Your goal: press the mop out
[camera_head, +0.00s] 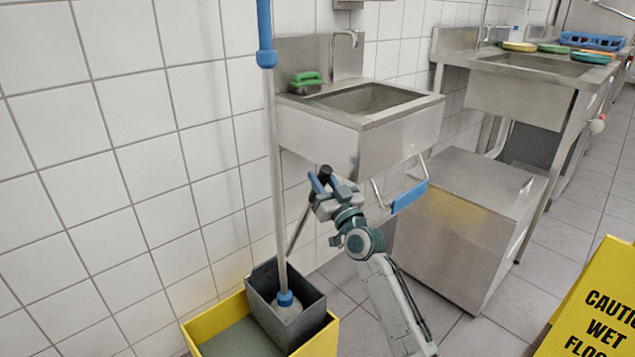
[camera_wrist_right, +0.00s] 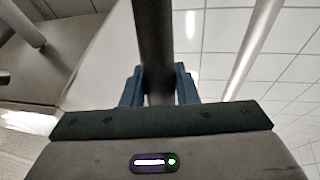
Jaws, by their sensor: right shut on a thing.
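The mop (camera_head: 276,170) stands nearly upright with its pole rising out of the top of the head view. Its blue collar and pale head (camera_head: 286,302) are down inside the dark grey wringer (camera_head: 309,308). The wringer sits on the right part of the yellow bucket (camera_head: 221,309). A thin lever (camera_head: 300,227) with a black end rises behind the wringer. My right gripper (camera_head: 321,184) is shut on the lever near its black end. In the right wrist view the dark lever (camera_wrist_right: 153,40) passes between the blue fingers (camera_wrist_right: 158,88). My left gripper is out of view.
A steel sink (camera_head: 350,122) with a green brush (camera_head: 306,80) is on the wall behind my gripper. A steel box (camera_head: 465,220) stands right of my arm. A yellow wet-floor sign (camera_head: 598,305) is at the right.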

